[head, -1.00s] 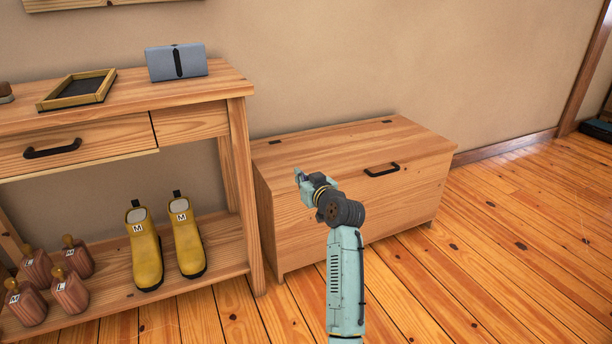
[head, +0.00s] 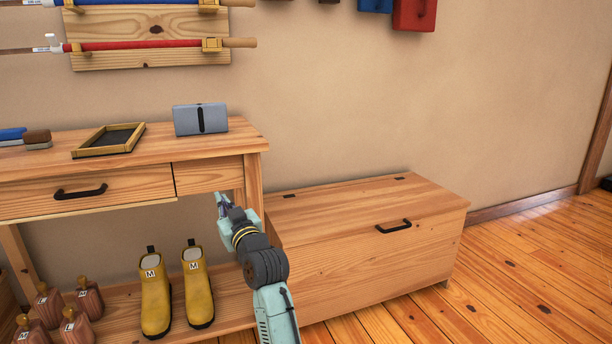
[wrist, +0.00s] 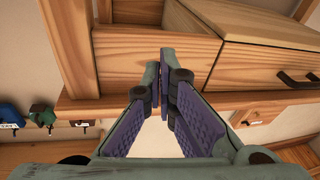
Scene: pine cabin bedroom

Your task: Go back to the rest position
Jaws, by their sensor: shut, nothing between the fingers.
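My gripper (head: 222,203) is at the end of my teal arm, left of centre in the head view. It appears in front of the right end of the wooden console table (head: 235,132), just below its top, and left of the wooden chest (head: 370,200). In the wrist view my gripper (wrist: 166,62) has its purple-padded fingers brought together at the tips, with nothing between them. Wooden boards and a wooden box front with a dark handle (wrist: 296,80) show beyond the fingers. I cannot tell the exact gap between gripper and table.
Yellow boots (head: 156,295) and several brown bottle-like items (head: 77,325) stand on the lower shelf. Floor (head: 510,270) at right is clear.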

